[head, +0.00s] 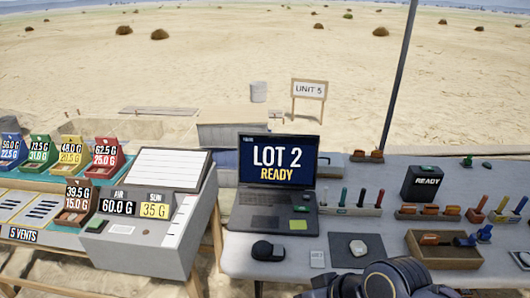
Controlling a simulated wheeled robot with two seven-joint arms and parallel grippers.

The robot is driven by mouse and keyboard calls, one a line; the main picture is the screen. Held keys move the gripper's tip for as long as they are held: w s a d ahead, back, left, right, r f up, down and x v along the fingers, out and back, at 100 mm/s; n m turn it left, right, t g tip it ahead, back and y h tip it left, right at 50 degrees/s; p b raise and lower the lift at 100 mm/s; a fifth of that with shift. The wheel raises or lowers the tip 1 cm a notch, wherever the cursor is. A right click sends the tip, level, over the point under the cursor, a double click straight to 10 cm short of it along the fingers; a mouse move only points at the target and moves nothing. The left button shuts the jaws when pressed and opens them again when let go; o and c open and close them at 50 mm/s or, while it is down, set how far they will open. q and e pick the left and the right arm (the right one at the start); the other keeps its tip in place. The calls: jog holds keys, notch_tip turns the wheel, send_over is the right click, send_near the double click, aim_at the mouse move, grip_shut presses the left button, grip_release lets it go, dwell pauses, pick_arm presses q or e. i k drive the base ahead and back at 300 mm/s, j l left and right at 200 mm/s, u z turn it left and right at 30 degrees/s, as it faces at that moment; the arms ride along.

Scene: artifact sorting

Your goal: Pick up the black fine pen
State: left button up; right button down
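A low pen rack (350,210) stands on the right-hand table, just right of the laptop. Several thin upright pens stand in it, in different colours. The darkest one, which looks like the black fine pen (361,198), stands between a green pen (343,196) and a bluish pen (380,198). The pens are small here, so their exact colours and tips are hard to tell. A dark rounded part of my own arm shows at the bottom edge, in front of the table. No gripper fingers show for either arm.
An open laptop (278,172) reads LOT 2 READY. A dark mat (340,255) with a grey stone (358,248) lies in front of the rack. A brown tray (440,258) and a black READY box (422,184) are to the right. A scale console (140,240) stands left.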

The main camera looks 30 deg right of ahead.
aim_at(363, 190)
jog(key=l+z, duration=0.15)
jog(key=z, duration=0.25)
jog(key=l+z, duration=0.15)
jog(key=z, duration=0.25)
jog(key=l+z, duration=0.1)
jog(key=z, duration=0.25)
jog(key=i+l+z, duration=0.1)
jog(key=z, duration=0.3)
